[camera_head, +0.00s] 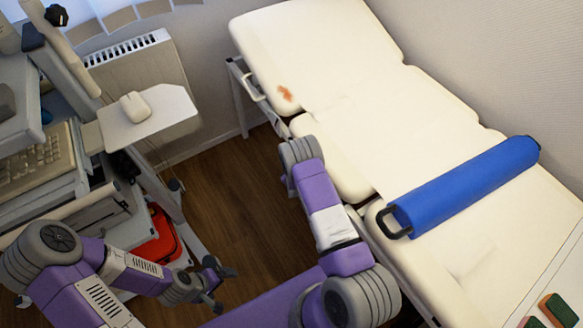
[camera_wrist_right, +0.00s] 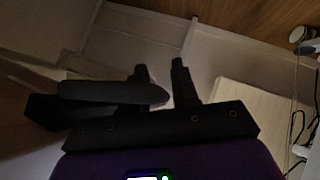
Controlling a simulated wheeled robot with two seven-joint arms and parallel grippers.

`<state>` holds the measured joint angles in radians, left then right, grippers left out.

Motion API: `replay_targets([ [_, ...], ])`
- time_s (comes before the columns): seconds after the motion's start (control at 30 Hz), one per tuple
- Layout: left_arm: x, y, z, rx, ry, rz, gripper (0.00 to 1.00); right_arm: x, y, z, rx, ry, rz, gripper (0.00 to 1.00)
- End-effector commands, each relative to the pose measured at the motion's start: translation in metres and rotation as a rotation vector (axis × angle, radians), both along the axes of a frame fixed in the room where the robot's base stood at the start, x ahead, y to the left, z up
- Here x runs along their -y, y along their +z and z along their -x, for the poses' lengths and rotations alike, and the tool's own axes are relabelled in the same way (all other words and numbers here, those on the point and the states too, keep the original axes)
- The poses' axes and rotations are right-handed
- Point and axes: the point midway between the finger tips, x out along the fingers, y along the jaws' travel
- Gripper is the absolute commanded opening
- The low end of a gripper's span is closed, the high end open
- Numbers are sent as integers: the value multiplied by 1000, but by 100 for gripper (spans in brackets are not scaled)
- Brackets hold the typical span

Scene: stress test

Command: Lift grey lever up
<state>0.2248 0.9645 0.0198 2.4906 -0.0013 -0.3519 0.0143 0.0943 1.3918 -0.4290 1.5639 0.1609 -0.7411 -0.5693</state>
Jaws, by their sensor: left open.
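A dark grey lever-like bar (camera_wrist_right: 113,93) lies across the left finger of my right gripper (camera_wrist_right: 162,70) in the right wrist view. Its rounded tip ends near the gap between the fingers. The fingers stand apart, and I see no grip on the bar. I cannot tell whether it touches a finger. In the head view my right arm reaches to the near edge of the cream couch (camera_head: 350,60), and its gripper is hidden there. I cannot make out the lever in that view. My left gripper (camera_head: 224,287) is open and empty above the floor at lower left.
A blue roll (camera_head: 465,185) with a black handle lies on the couch. A cart with a keyboard (camera_head: 35,160) and a shelf with a white mouse (camera_head: 135,107) stands at left. A red item (camera_head: 157,240) is low beside it. Bare wooden floor (camera_head: 235,190) separates cart and couch.

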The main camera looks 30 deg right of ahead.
Motion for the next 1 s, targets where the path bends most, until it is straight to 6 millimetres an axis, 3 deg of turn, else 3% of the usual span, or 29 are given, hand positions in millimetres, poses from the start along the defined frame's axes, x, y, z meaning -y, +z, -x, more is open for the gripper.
replay_targets([
  [0.47, 0, 7, 0, 0, 0, 0, 100, -3, 8, 6, 0, 1, 1, 40],
  [0.9, 0, 32, 0, 0, 0, 0, 100, -35, 4, 97, -19, -3, -5, 40],
  [1.0, 0, 35, 0, 0, 0, 0, 100, -40, 6, 109, -13, -1, -3, 40],
])
